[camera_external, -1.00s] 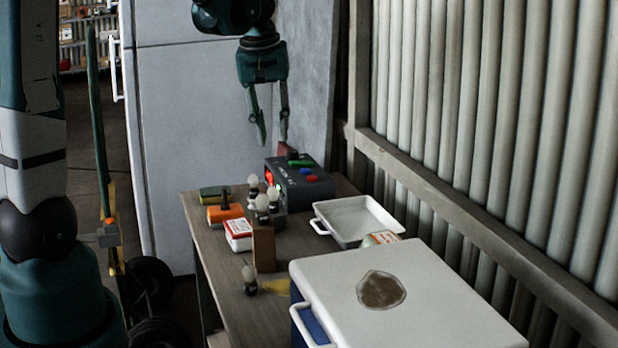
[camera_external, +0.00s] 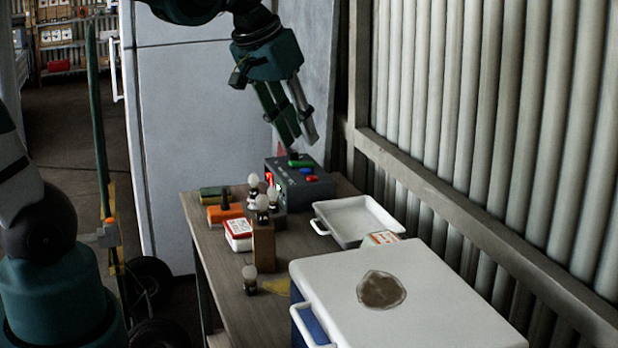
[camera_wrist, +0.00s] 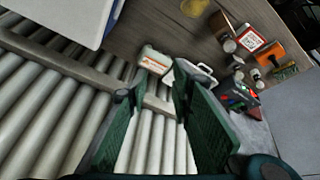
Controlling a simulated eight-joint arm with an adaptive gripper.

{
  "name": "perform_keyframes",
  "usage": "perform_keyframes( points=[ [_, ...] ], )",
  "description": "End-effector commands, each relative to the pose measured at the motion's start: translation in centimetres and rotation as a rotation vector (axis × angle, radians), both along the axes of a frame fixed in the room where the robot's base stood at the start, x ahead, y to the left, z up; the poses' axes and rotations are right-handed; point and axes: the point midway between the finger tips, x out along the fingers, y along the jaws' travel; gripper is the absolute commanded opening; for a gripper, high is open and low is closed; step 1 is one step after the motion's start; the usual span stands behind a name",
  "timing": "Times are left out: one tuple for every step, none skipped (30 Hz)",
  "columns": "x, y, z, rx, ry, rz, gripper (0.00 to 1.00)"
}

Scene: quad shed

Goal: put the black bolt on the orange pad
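The orange pad (camera_external: 228,214) lies near the table's far left edge; it also shows at the right of the wrist view (camera_wrist: 271,56). A dark upright piece that looks like the black bolt (camera_external: 225,201) stands on it, its stem rising from the pad's middle. It is small, so its exact shape is unclear. My gripper (camera_external: 302,144) is above the back of the table, tilted, to the right of the pad and well apart from it. In the wrist view its two fingers (camera_wrist: 152,88) are spread with nothing between them.
A grey box with coloured buttons (camera_external: 306,187) stands below my gripper. Several bulbs, a wooden block (camera_external: 263,248) and a red-white box (camera_external: 238,233) stand near the pad. A white tray (camera_external: 345,225) and a cooler (camera_external: 440,295) are at right, along the ribbed wall (camera_external: 480,120).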

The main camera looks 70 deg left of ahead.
Motion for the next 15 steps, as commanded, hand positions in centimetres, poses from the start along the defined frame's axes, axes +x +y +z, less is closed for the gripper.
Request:
perform_keyframes(
  points=[
    [-0.5, -1.3, 0.1, 0.008, -0.008, -0.033, 0.23],
    [-0.7, -1.9, 0.2, 0.014, -0.014, -0.051, 0.23],
    [-1.0, -2.8, 0.3, 0.022, -0.022, -0.077, 0.23],
    [-1.3, -3.4, 0.3, 0.027, -0.028, -0.095, 0.23],
    [-1.6, -4.0, 0.4, 0.032, -0.033, -0.114, 0.23],
    [-1.9, -4.9, 0.4, 0.039, -0.041, -0.139, 0.23],
    [-2.2, -5.4, 0.5, 0.045, -0.048, -0.157, 0.23],
    [-2.4, -6.1, 0.5, 0.051, -0.054, -0.176, 0.23],
    [-2.8, -6.8, 0.6, 0.058, -0.061, -0.201, 0.23],
    [-3.1, -7.4, 0.5, 0.063, -0.067, -0.220, 0.23],
    [-3.3, -8.0, 0.6, 0.069, -0.074, -0.238, 0.23],
    [-3.8, -8.7, 0.5, 0.076, -0.082, -0.262, 0.23],
    [-4.1, -9.3, 0.6, 0.081, -0.088, -0.282, 0.23],
    [-4.4, -9.8, 0.5, 0.086, -0.094, -0.300, 0.23],
    [-4.7, -10.5, 0.5, 0.094, -0.104, -0.324, 0.23]
  ],
)
